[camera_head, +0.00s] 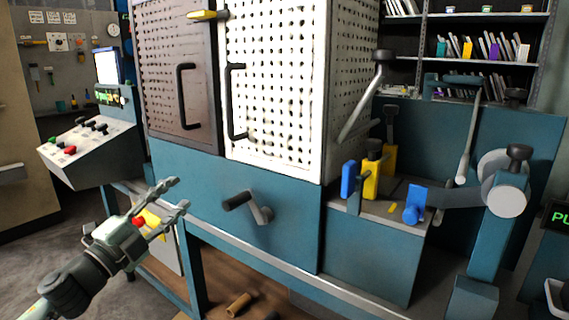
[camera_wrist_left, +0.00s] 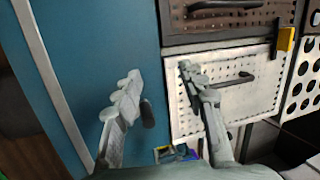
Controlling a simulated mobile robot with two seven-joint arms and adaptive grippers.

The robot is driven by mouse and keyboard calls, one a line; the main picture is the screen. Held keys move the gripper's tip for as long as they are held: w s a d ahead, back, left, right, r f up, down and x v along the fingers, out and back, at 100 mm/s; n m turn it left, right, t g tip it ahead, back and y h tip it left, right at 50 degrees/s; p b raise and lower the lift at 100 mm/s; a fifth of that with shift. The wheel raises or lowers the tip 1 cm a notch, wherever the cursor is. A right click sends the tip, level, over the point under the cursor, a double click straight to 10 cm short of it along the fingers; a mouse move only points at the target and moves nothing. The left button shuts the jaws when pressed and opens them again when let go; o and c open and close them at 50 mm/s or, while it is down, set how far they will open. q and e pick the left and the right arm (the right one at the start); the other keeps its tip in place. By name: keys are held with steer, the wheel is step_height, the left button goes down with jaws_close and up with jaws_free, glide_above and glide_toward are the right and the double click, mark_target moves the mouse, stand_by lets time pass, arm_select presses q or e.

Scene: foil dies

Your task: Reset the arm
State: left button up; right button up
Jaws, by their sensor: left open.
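My left gripper (camera_head: 178,195) is open and empty, in front of the blue machine's lower left side. Its arm comes in from the lower left. In the left wrist view both fingers of my left gripper (camera_wrist_left: 159,72) are spread, with nothing between them. Beyond them are the blue panel (camera_wrist_left: 90,45) and the white perforated door (camera_wrist_left: 238,115). A black knob (camera_wrist_left: 148,116) shows just beside the left finger in that view. My right gripper is not in view.
The machine has a brown door (camera_head: 172,60), a white door (camera_head: 275,80), a yellow latch (camera_head: 207,15) and a crank (camera_head: 250,205). A sloped control console (camera_head: 85,150) stands at the left. Blue and yellow blocks (camera_head: 372,172) and a lever (camera_head: 365,100) stand at the right.

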arm_select(q)
steer(key=s+a+f+n+g+y, duration=0.25)
steer(key=f+n+y, duration=0.2)
steer(key=f, duration=0.55)
steer(key=s+a+f+n+g+y, duration=0.25)
steer(key=f+n, duration=0.35)
steer(key=f, duration=0.4)
steer(key=s+a+f+n+g+y, duration=0.1)
steer(key=s+a+f+n+y, duration=0.35)
steer(key=f, duration=0.55)
steer(key=s+d+f+n+g, duration=0.2)
steer(key=s+f+g, duration=0.2)
steer(key=s+f, duration=0.5)
steer(key=s+d+f+n+g, duration=0.3)
steer(key=s+f+g, duration=0.2)
steer(key=s+f, duration=0.4)
steer(key=s+h, duration=0.1)
steer(key=s, duration=0.4)
steer(key=shift+f+g, duration=0.2)
steer(key=shift+g, duration=0.1)
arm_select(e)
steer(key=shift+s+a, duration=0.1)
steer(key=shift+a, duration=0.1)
arm_select(q)
steer(key=shift+d, duration=0.1)
